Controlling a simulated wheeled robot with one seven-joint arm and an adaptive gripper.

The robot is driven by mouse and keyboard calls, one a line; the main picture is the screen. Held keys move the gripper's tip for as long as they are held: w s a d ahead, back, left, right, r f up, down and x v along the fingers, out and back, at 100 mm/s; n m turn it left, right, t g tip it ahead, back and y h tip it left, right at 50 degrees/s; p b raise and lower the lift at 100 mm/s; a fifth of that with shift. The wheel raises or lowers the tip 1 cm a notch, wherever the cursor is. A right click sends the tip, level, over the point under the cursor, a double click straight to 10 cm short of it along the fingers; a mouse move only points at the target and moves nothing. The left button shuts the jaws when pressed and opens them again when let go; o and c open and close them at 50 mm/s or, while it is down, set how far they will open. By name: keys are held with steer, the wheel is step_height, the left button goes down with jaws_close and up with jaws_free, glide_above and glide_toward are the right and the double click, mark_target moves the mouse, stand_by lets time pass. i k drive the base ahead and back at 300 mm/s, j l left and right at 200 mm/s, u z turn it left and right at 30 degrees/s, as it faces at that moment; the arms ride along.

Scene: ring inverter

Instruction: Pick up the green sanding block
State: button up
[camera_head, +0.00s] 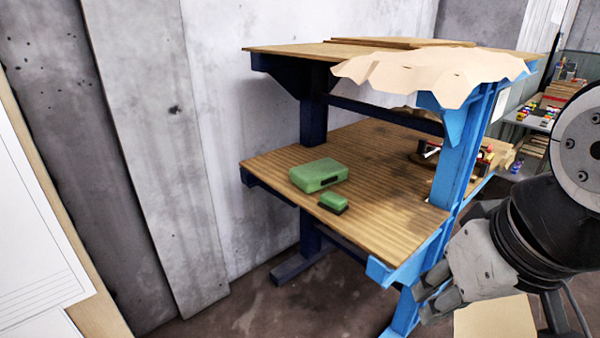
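The small green sanding block (333,202), with a dark lower part, lies on the lower wooden shelf (262,168) of a blue workbench, close to its front edge. My gripper (421,299) is at the lower right, outside the bench and beside its blue front leg. It is well to the right of the block and apart from it. Its fingers point left and look spread, with nothing between them.
A larger green case (319,175) lies just behind the block. The blue leg (455,165) stands between the shelf and my arm. The upper top (290,50), with a tan sheet (430,72) hanging over its edge, covers the shelf from above. Clutter lies at the shelf's right end.

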mark_target(336, 204)
steer(key=u, duration=2.15)
steer(key=z, duration=2.15)
steer(key=i, duration=0.85)
